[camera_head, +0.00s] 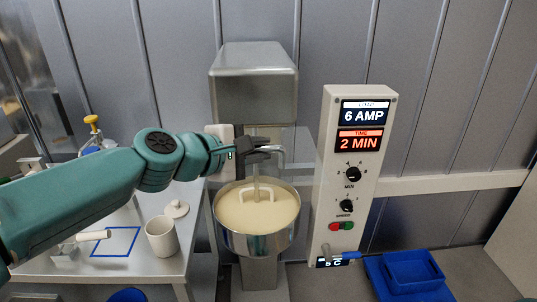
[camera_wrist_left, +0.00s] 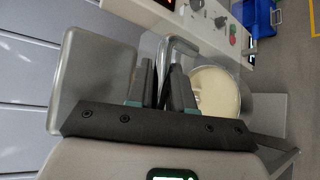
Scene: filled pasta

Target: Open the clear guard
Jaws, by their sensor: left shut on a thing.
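The mixer has a grey head (camera_head: 253,85) above a steel bowl (camera_head: 262,242) of pale dough (camera_head: 232,212). The clear guard (camera_head: 303,148) shows faintly as a see-through panel between the mixer head and the bowl; its edges are hard to make out, and I cannot tell its exact angle. A bent grey metal handle (camera_head: 280,150) is at the guard's front. My left gripper (camera_head: 266,150) is shut on this handle, above the bowl. In the left wrist view, the dark fingers (camera_wrist_left: 163,85) close on the handle (camera_wrist_left: 180,44). My right gripper is out of view.
A control panel (camera_head: 325,190) with displays, knobs and red and green buttons stands right of the mixer. A blue tray (camera_head: 413,270) lies at the lower right. A side table (camera_head: 65,265) at left holds a white cup (camera_head: 161,239) and a lid (camera_head: 176,209).

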